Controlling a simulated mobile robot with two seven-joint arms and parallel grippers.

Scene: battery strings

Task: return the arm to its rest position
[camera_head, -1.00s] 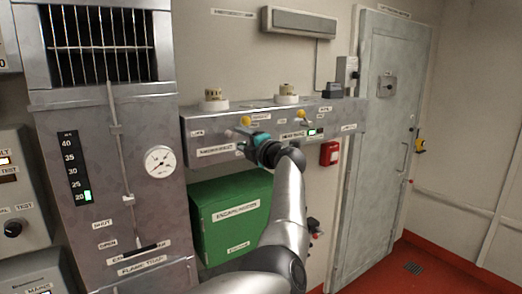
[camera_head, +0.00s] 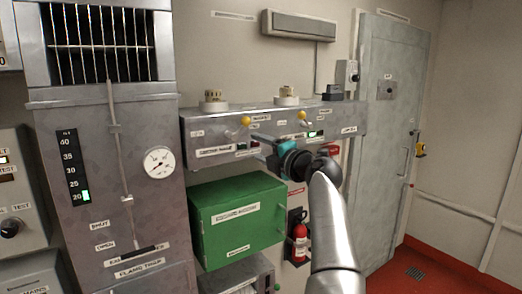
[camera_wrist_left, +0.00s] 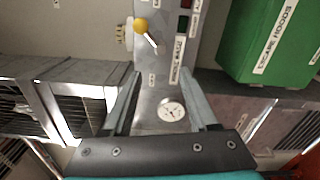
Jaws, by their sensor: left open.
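My left gripper (camera_head: 262,143) is in front of the grey wall-mounted control panel (camera_head: 350,112), with its arm reaching in from the bottom of the head view. In the left wrist view the two fingers of my left gripper (camera_wrist_left: 158,92) are spread apart with nothing between them. A yellow-knobbed lever (camera_head: 245,121) on the panel stands above the gripper; its yellow knob also shows in the left wrist view (camera_wrist_left: 141,25), beyond the fingertips. A second yellow knob (camera_head: 302,115) sits farther right on the panel. My right gripper is not in view.
A green box (camera_head: 238,243) is below the panel. A red fire extinguisher (camera_head: 299,240) hangs beside my arm. A grey cabinet with a round gauge (camera_head: 159,162) stands at left. A grey door (camera_head: 385,150) is at right, with red floor (camera_head: 440,270) before it.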

